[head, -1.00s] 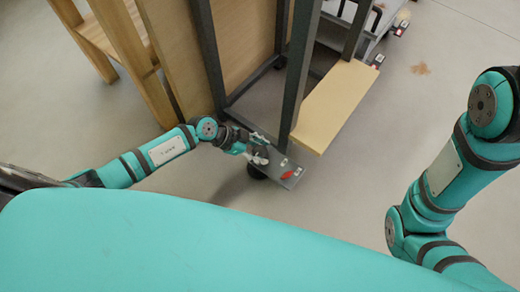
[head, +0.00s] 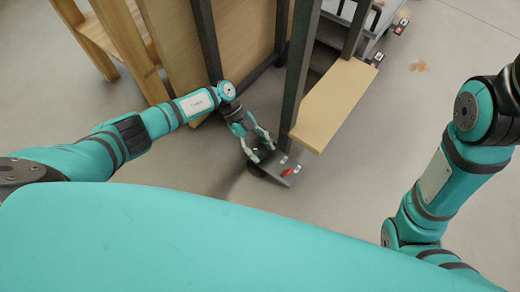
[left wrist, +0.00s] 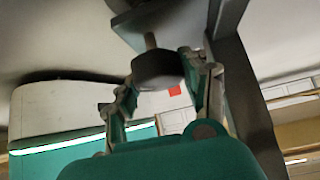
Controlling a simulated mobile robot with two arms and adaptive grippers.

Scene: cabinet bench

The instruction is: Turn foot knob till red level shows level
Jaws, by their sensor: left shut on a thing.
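The foot knob (left wrist: 157,70) is a dark round disc on a thin stem in the left wrist view. My left gripper (left wrist: 158,72) has a finger on each side of it and is shut on it. In the head view my left gripper (head: 262,154) reaches down to the left end of the dark foot plate (head: 275,168), at the base of a dark post, and the knob is mostly hidden there. The red level (head: 287,172) lies on top of this plate; its reading is too small to tell. My right gripper is out of view.
A yellowish board (head: 335,105) sits just behind the foot plate, beside the dark post (head: 298,70). A wooden panel (head: 245,40) and wooden legs stand at the left back. A grey cart (head: 385,15) stands at the top right. The floor (head: 340,190) in front is open.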

